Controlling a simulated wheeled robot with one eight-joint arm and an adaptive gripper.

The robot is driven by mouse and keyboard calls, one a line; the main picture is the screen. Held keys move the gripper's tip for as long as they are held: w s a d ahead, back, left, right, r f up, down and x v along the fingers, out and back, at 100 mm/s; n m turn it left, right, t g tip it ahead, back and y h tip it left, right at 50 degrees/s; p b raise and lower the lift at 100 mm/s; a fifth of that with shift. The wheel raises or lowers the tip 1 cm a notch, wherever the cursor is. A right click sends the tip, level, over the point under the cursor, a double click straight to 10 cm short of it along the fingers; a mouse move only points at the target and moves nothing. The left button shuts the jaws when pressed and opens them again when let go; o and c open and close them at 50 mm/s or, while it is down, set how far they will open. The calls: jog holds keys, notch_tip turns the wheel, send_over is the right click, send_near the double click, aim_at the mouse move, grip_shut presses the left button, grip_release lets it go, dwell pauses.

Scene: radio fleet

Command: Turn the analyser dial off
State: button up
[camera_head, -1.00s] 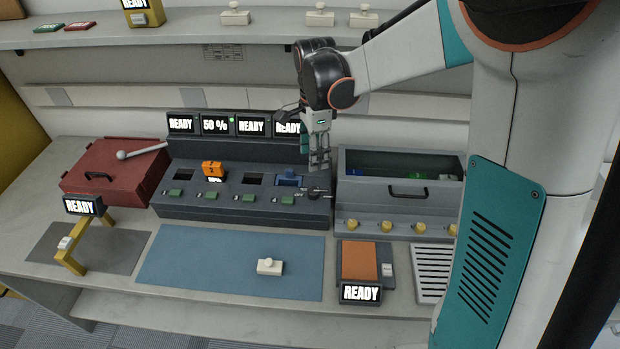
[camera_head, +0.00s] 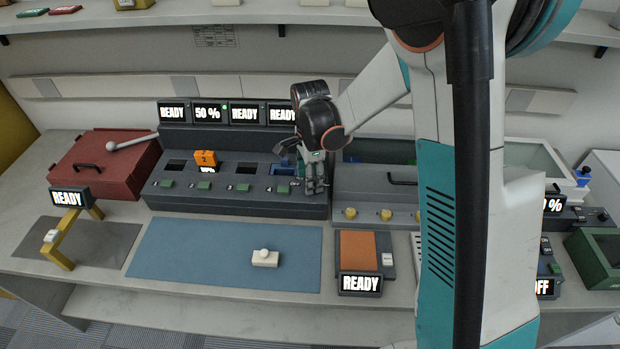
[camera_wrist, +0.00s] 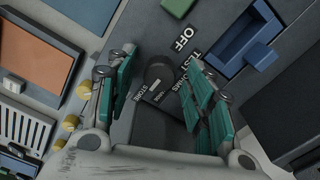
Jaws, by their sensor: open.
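The analyser dial (camera_wrist: 160,72) is a dark round knob on a grey panel in the wrist view. The word OFF and other white labels are printed around it; I cannot tell which mark it points to. My gripper (camera_wrist: 163,62) is open, with its teal-backed fingers on either side of the dial; I cannot tell whether they touch it. In the head view my gripper (camera_head: 315,188) points down at the right end of the dark multi-slot unit (camera_head: 240,200), and hides the dial.
A blue slot piece (camera_wrist: 245,45) lies close to the right finger. The grey bin with yellow knobs (camera_head: 375,190) stands just right of my gripper. The blue mat (camera_head: 200,255) in front is mostly clear, with a white block (camera_head: 265,258) on it.

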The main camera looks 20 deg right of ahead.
jog(key=c, duration=1.1)
